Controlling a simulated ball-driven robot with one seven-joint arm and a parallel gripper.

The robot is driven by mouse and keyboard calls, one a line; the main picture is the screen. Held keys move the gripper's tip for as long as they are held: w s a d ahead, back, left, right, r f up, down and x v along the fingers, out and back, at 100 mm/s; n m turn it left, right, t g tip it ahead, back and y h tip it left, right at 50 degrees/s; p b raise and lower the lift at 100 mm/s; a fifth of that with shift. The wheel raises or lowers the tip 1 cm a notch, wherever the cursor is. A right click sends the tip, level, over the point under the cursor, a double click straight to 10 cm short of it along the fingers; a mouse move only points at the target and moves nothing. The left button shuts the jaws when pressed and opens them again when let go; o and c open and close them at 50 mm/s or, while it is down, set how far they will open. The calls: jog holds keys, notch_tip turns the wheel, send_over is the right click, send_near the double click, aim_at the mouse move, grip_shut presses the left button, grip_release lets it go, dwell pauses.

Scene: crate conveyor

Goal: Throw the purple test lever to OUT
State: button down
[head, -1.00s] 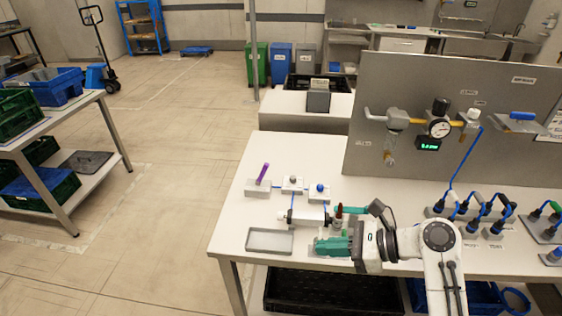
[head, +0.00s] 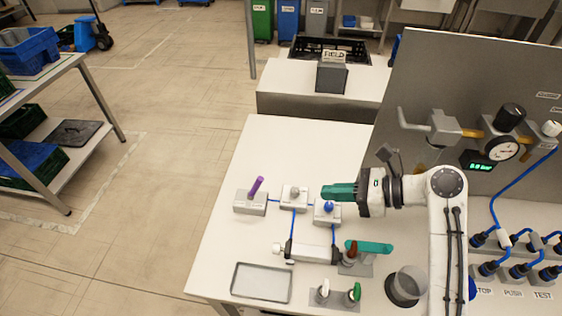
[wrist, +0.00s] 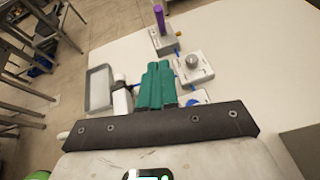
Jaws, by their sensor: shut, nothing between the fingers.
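The purple test lever (head: 255,187) stands on a small grey block (head: 250,203) at the left of the bench, its handle leaning slightly right in the head view. In the wrist view the lever (wrist: 159,18) rises beyond my fingers. My gripper (head: 324,192) has green fingers, shut and empty, just above the block with the blue knob (head: 328,207). The fingers point left, toward the lever, and are well apart from it. In the wrist view the gripper (wrist: 158,66) partly hides the blue-knob block. I cannot read any OUT marking.
A block with a grey knob (head: 294,193) stands between my gripper and the lever. Nearer are a white cylinder (head: 308,252), a green-handled valve (head: 370,247), a grey tray (head: 262,282) and small toggles (head: 340,292). A grey panel (head: 440,90) rises at right. The bench's back left is clear.

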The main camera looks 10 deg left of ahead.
jog(key=w+a+r+p+x, duration=0.1)
jog(key=r+x, duration=0.1)
jog(key=x, duration=1.1)
jog(key=shift+r+p, duration=0.25)
jog(key=shift+p, duration=0.1)
jog(key=shift+r, duration=0.1)
jog(key=shift+a, duration=0.1)
